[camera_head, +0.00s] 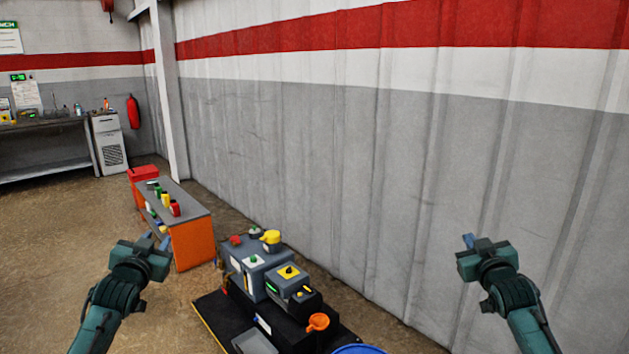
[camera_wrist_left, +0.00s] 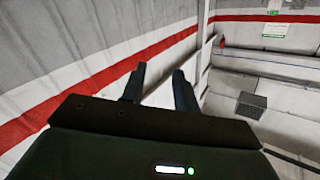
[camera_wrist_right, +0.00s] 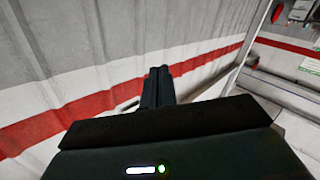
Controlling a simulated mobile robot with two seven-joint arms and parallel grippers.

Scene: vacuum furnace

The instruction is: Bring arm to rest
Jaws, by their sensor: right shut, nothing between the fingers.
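My left gripper (camera_head: 155,240) is raised at the left in the head view, in front of the orange cabinet. In the left wrist view its two fingers (camera_wrist_left: 158,86) stand apart with nothing between them, so it is open and empty. My right gripper (camera_head: 469,241) is raised at the right in the head view, in front of the grey wall. In the right wrist view its fingers (camera_wrist_right: 158,86) are together and hold nothing. Both arms reach up from the bottom edge at about equal height, and neither gripper appears to touch anything.
A grey machine (camera_head: 255,268) with coloured knobs stands on a black base between my arms. A blue round rim (camera_head: 360,350) shows at the bottom edge. An orange cabinet (camera_head: 193,246) carries several coloured containers. The corrugated wall (camera_head: 400,170) runs along the right. Open floor (camera_head: 60,230) lies left.

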